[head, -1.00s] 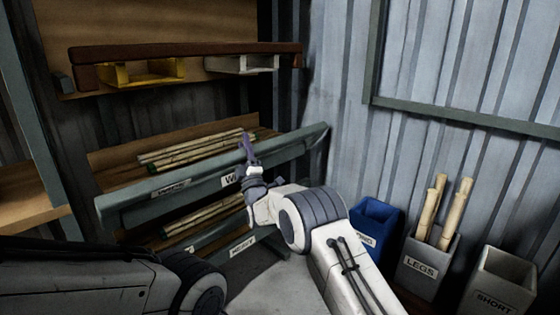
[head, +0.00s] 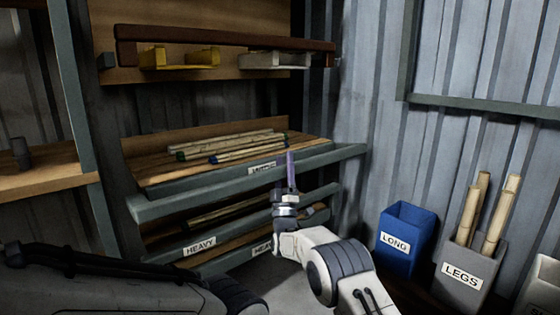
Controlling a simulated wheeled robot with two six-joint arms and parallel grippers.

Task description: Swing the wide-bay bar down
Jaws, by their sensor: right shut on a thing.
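My right gripper (head: 288,192) is in front of the rack, at the right of the upper shelf. It is shut on a thin purple upright piece (head: 291,168) that rises from the jaws. Behind it, a grey-green front rail (head: 200,194) runs along the upper shelf. No label marking the wide-bay bar is readable, so I cannot tell which rail it is, or whether the purple piece belongs to it. My left arm shows at the lower left; its gripper is out of view.
Bamboo poles (head: 230,143) lie on the upper shelf. Lower bays carry HEAVY labels (head: 200,246). A brown beam (head: 225,38) rests above on yellow and white supports. A blue LONG bin (head: 406,238) and a grey LEGS bin (head: 461,277) with canes stand at the right.

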